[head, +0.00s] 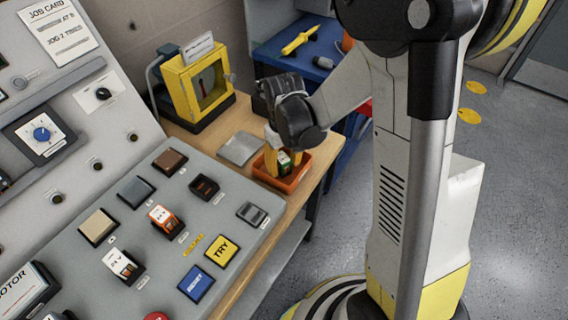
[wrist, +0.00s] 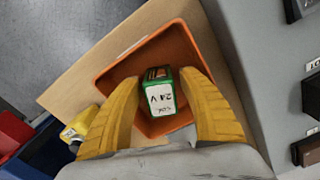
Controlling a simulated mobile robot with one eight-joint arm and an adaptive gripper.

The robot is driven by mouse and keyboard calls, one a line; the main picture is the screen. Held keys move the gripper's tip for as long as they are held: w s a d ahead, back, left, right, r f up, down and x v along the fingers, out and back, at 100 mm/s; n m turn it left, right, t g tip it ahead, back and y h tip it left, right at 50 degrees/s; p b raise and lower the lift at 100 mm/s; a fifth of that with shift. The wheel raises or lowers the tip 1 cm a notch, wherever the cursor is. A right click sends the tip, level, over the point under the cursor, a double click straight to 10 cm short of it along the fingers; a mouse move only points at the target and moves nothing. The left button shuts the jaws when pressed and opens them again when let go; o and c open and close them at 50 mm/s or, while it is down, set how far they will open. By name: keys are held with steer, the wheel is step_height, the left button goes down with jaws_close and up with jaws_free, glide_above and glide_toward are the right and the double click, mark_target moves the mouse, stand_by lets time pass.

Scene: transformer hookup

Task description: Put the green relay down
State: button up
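The green relay (wrist: 162,98) shows in the wrist view with a white label reading 24 V. It stands inside the orange tray (wrist: 188,43), between my gripper's two yellow fingers (wrist: 160,80). Narrow gaps seem to show between the fingers and the relay's sides, so my gripper looks slightly open around it. In the head view my gripper (head: 284,155) points down into the tray (head: 292,182), and the relay (head: 284,162) is partly hidden between the fingers. Its underside is hidden, so contact with the tray floor is not clear.
The tray sits on a wooden bench (head: 237,115) beside a grey plate (head: 240,148). The sloped control panel (head: 150,245) with relays and buttons lies close by. A yellow box (head: 197,85) stands behind, and a blue cart (head: 290,50) is beyond the bench.

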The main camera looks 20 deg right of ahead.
mark_target(284, 159)
steer(key=shift+r, duration=0.1)
step_height(284, 159, up, 12)
steer(key=p, duration=0.5)
steer(key=s+r+m+t, duration=0.2)
steer(key=s+r+t, duration=0.5)
steer(key=s+r, duration=0.4)
steer(key=shift+s+r+m, duration=0.3)
steer(key=shift+s+r, duration=0.1)
steer(key=shift+s, duration=0.1)
steer(key=shift+a, duration=0.15)
